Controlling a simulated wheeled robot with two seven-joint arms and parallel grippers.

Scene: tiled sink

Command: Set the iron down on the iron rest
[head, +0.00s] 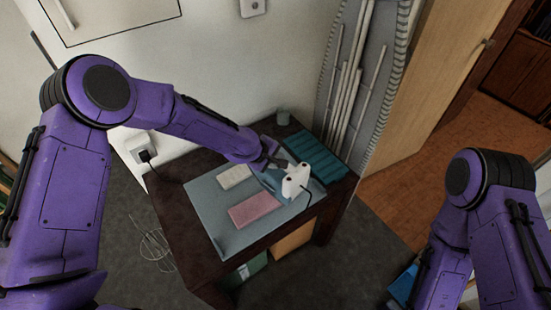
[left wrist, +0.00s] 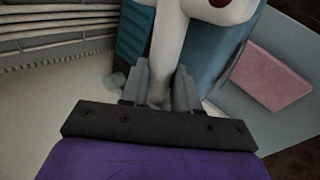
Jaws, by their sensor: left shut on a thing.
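The white and blue iron (head: 296,181) is at the right part of the table, over the right end of the pale blue mat (head: 215,216). My left gripper (head: 268,160) is shut on its white handle (left wrist: 168,45), which runs between the two fingers (left wrist: 160,88) in the left wrist view. I cannot tell whether the iron touches the mat. The teal ribbed iron rest (head: 322,156) lies just behind the iron at the table's back right and is bare; part of it shows in the left wrist view (left wrist: 132,38). My right gripper is out of view.
A pink folded cloth (head: 254,208) and a pale folded cloth (head: 234,177) lie on the mat. A small grey cup (head: 283,117) stands at the back corner. The iron's dark cord hangs on its right side. An ironing board (head: 366,70) leans against the wall behind.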

